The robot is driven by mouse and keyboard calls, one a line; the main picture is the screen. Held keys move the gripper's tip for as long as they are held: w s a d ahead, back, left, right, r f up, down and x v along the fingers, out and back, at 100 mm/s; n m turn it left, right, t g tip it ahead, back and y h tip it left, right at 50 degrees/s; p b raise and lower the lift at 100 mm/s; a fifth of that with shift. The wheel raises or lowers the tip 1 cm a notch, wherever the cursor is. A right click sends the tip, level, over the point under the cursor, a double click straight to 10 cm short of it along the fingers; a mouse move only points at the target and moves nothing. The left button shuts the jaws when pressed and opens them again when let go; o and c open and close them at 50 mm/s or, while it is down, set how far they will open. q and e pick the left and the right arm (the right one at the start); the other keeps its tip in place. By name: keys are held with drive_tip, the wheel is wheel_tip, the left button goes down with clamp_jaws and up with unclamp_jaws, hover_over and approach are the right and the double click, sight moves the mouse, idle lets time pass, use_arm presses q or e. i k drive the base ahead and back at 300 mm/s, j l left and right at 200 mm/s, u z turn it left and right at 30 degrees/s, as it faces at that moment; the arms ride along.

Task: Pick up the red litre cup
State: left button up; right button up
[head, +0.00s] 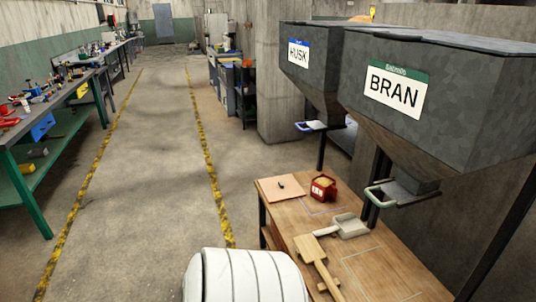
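The red litre cup (322,188) stands upright on the wooden table (380,270), towards its far end. It has a pale label on its side, and something tan shows at its open top. Neither of my grippers is in view, so nothing is seen touching the cup.
A wooden mallet-like tool (318,265) and a grey scoop (350,226) lie nearer on the table. A thin board (281,188) lies left of the cup. The BRAN hopper (440,110) and HUSK hopper (307,75) overhang the right side. The floor aisle is clear.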

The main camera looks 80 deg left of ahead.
sight(326, 190)
drive_tip(key=u, duration=2.1)
drive_tip(key=z, duration=2.7)
drive_tip(key=u, duration=2.7)
drive_tip(key=i+j, duration=0.15)
drive_tip(key=j, duration=0.15)
drive_tip(key=i+j+z, duration=0.15)
drive_tip(key=i+j, duration=0.15)
drive_tip(key=j, duration=0.35)
drive_tip(key=i+z, duration=0.05)
